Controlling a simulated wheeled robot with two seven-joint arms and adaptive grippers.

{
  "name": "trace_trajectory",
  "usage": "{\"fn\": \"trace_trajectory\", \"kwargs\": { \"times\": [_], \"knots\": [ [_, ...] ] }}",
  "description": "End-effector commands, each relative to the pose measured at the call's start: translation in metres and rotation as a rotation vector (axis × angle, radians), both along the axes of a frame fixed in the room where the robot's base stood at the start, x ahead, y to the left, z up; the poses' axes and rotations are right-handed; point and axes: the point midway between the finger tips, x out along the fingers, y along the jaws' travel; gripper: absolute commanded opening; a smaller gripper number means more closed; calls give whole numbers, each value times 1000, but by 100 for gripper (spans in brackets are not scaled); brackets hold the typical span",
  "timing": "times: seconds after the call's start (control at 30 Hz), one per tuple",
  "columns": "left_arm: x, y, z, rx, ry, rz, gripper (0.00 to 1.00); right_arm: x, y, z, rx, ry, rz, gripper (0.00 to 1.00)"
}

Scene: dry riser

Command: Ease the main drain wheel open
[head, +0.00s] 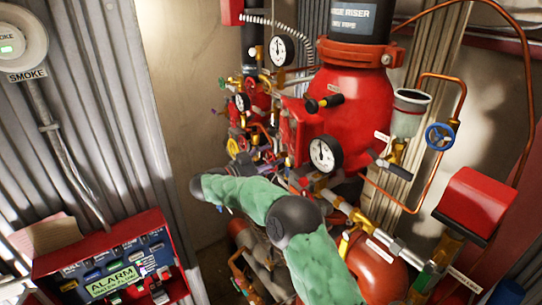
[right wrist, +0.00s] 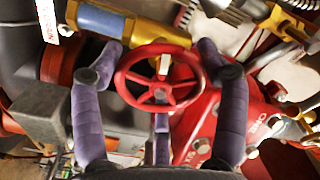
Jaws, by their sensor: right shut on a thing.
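A red spoked handwheel (right wrist: 150,92) is in the middle of the right wrist view, on a brass-coloured valve. In the head view my green-sleeved right arm reaches in among the valves, and the gripped wheel is hard to make out there. My left gripper is not in view.
The red riser body (head: 350,100) stands behind crowded pipes. A pressure gauge (head: 325,153), a blue handwheel (head: 440,136) and a red box (head: 477,201) are near the arm. A red alarm panel (head: 115,265) is at lower left. There is little free room around the valves.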

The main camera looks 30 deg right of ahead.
Motion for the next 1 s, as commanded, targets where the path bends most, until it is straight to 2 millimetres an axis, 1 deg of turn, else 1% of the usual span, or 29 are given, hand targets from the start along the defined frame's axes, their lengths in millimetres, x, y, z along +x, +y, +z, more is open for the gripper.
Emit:
{"fn": "trace_trajectory", "kwargs": {
  "times": [0.03, 0.2, 0.7, 0.73, 0.77, 0.8, 0.83, 1.0],
  "knots": [
    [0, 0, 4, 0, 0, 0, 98, 1, -1, 5, -5, 13, 2, 41],
    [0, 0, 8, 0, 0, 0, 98, 1, -1, 4, -9, 56, 1, 41],
    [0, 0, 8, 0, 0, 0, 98, 0, -1, 1, -9, 77, 0, 41],
    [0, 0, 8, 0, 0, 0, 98, 0, -1, 1, -9, 78, 0, 77],
    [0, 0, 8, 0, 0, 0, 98, 0, -1, 1, -9, 78, 0, 85],
    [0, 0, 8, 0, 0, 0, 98, 0, -1, 1, -9, 78, 0, 97],
    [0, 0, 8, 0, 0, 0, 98, 0, -1, 1, -9, 78, 0, 98],
    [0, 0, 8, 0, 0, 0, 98, 0, 0, 0, -8, 79, 0, 98]
  ]
}}
